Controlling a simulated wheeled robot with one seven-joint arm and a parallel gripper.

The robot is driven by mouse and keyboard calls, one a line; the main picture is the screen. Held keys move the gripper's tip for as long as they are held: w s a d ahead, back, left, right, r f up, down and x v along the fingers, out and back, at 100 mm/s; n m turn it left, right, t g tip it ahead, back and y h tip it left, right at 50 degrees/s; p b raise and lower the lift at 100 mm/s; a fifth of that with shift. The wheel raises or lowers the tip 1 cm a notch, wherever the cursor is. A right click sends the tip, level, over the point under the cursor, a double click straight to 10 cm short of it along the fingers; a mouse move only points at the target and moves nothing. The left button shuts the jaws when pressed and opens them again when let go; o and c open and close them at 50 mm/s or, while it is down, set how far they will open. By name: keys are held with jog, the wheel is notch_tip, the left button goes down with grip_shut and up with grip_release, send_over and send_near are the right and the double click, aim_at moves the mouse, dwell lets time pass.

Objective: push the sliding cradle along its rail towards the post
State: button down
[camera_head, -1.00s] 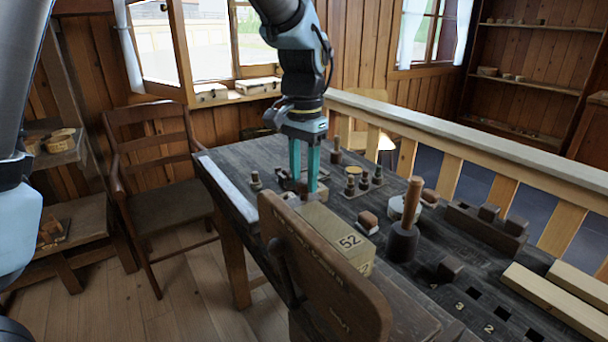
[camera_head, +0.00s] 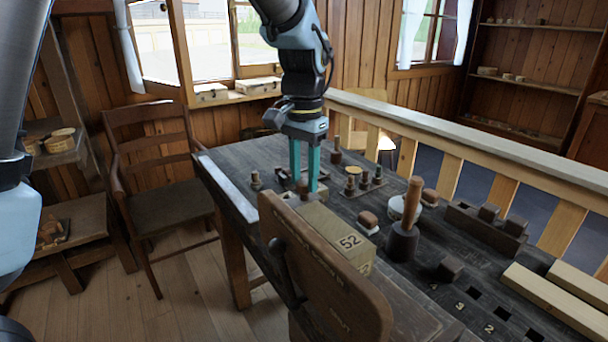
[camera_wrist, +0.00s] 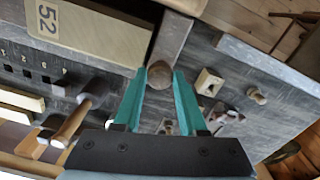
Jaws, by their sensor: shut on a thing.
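My gripper (camera_head: 305,188) points down over the dark workbench (camera_head: 225,160), behind the pale block marked 52 (camera_head: 322,228). In the wrist view its two teal fingers (camera_wrist: 160,72) are closed about a small brown wooden piece (camera_wrist: 160,76). This piece lies at the end of a grey-brown wooden bar (camera_wrist: 174,38). The fingers hide part of it, and I cannot tell whether it belongs to the sliding cradle. A dark low assembly (camera_head: 283,175) lies just left of the fingers. I cannot clearly make out the rail or which upright is the post.
A small peg (camera_head: 256,181) stands to the left. Several pegs stand on a plate (camera_head: 352,190) to the right. A dark mallet-like piece with an upright handle (camera_head: 404,240) stands nearer. A brown board (camera_head: 322,280) rises at the front. A railing (camera_head: 480,155) runs behind.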

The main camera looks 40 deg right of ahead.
jog(key=s, duration=1.5)
jog(key=shift+s+a+p, duration=0.3)
jog(key=shift+a, duration=0.1)
jog(key=shift+c, duration=2.3)
grip_release()
notch_tip(320, 180, up, 11)
jog(key=b, duration=0.1)
jog(key=shift+b, duration=0.3)
jog(key=shift+w+f, duration=0.1)
jog(key=shift+f, duration=0.05)
